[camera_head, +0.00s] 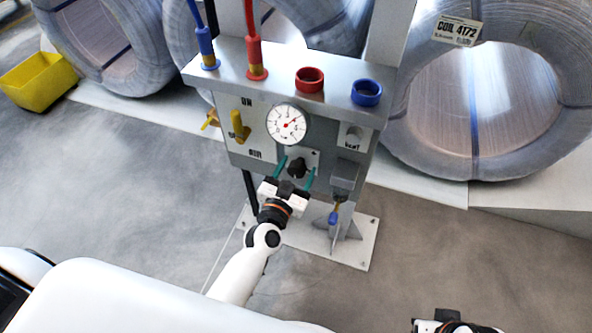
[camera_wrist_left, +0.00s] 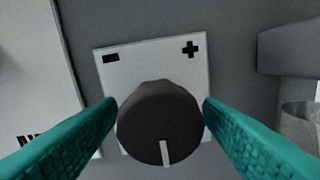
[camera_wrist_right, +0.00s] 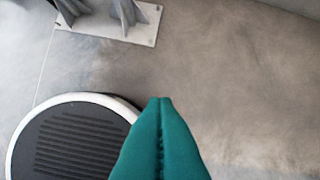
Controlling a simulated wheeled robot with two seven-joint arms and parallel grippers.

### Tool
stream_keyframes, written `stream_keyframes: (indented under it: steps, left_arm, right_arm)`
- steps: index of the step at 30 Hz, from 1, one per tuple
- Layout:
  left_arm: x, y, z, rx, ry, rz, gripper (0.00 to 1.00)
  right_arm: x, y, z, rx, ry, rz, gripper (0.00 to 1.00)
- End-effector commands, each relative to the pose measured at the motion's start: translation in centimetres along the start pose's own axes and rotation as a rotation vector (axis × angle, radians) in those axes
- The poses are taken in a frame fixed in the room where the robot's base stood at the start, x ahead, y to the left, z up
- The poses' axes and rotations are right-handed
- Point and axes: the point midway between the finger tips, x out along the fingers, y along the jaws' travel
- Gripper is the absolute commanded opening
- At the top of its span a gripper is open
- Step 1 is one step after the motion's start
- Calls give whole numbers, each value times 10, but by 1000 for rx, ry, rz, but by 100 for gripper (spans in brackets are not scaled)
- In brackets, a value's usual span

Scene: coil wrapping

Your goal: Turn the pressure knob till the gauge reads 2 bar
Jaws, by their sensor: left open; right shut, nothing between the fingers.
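The black pressure knob (camera_head: 297,168) sits on a pale plate on the front of the grey panel. In the left wrist view the knob (camera_wrist_left: 160,122) has a white mark pointing down, and its plate (camera_wrist_left: 150,62) carries a minus at left and a plus at right. My left gripper (camera_head: 295,178) is open, its teal fingers on either side of the knob with small gaps. The round gauge (camera_head: 287,124) is above the knob; its red needle points to the upper right, but its numbers are too small to read surely. My right gripper (camera_wrist_right: 162,100) is shut and empty over the floor.
The panel's top holds a red ring (camera_head: 310,79), a blue ring (camera_head: 366,93) and two hose fittings. A yellow lever (camera_head: 240,127) is left of the gauge. Large wire coils (camera_head: 480,95) stand behind. A yellow bin (camera_head: 38,83) is at far left. The front floor is clear.

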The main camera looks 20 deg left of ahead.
Motion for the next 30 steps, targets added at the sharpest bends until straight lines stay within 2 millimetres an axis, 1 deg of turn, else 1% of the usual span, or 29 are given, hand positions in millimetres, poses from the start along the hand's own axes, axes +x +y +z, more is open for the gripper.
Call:
stream_keyframes:
  steps: [1, 6, 8, 9, 16, 20, 26, 30]
  left_arm:
    - [0, 0, 0, 0, 0, 0, 56]
    - [0, 0, 0, 0, 0, 0, 28]
    - [0, 0, 0, 0, 0, 0, 18]
    - [0, 0, 0, 0, 0, 0, 17]
    - [0, 0, 0, -23, 0, 0, 17]
    - [0, 0, 0, -72, -1, -1, 17]
    - [0, -1, 1, -208, -6, -1, 17]
    - [0, -1, 1, -334, -10, 0, 17]
  right_arm:
    - [0, 0, 0, 0, 0, 0, 0]
    - [0, 0, 0, 0, 0, 0, 0]
    - [0, 0, 0, 0, 0, 0, 0]
    - [0, 0, 0, 0, 0, 0, 0]
    - [0, 0, 0, 0, -1, 0, 0]
    - [6, 0, -1, -1, 6, 0, 0]
    - [29, 1, -1, -2, 15, 4, 0]
    - [44, 2, -3, -3, 24, 5, 0]
